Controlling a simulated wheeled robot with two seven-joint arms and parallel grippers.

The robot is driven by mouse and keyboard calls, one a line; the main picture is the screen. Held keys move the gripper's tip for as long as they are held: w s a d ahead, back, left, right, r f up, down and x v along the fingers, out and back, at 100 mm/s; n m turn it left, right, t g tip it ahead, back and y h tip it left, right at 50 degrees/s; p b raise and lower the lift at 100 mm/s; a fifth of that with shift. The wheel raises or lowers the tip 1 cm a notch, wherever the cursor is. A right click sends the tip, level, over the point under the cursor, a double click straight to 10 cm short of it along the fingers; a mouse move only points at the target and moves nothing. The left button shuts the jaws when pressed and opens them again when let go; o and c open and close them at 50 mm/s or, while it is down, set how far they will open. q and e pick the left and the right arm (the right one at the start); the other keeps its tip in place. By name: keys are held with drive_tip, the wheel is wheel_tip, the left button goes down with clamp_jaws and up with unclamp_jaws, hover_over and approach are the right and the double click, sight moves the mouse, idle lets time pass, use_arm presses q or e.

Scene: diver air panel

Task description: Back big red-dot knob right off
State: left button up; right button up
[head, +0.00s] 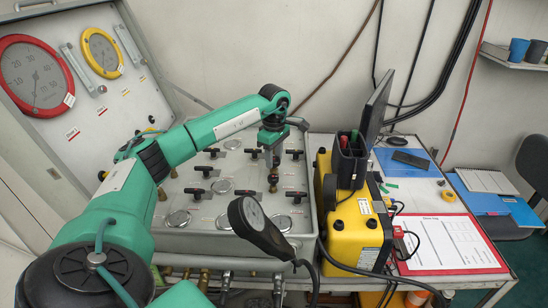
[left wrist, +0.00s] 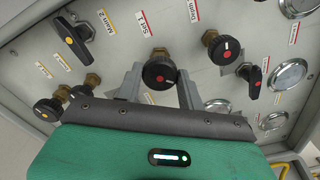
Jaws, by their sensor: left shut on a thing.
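The big round black knob with a red dot (left wrist: 158,71) sits on a brass stem on the grey panel (head: 232,172). The label above it reads Set 1. My left gripper (left wrist: 159,82) is shut on this knob, with one grey finger on each side. In the head view my left gripper (head: 272,165) points down at the panel from above, and the knob is small and partly hidden there. My right gripper is in neither view.
A second round black knob (left wrist: 223,47) stands right of the held one. Black T-handles (left wrist: 72,34) (left wrist: 255,80) and round gauges (left wrist: 290,74) surround them. A handheld gauge (head: 258,220) stands in front of the panel. A yellow case (head: 356,232) is at its right.

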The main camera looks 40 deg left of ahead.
use_arm(q)
drive_tip(key=n, duration=0.3)
drive_tip(key=shift+n, duration=0.3)
drive_tip(key=n, duration=0.3)
drive_tip(key=shift+n, duration=0.4)
drive_tip(key=n, duration=0.3)
drive_tip(key=shift+r+n, duration=0.1)
drive_tip(key=shift+n, duration=0.2)
drive_tip(key=n, duration=0.3)
drive_tip(key=shift+n, duration=0.3)
drive_tip(key=n, duration=1)
drive_tip(key=shift+n+p, duration=0.4)
drive_tip(key=shift+n, duration=0.3)
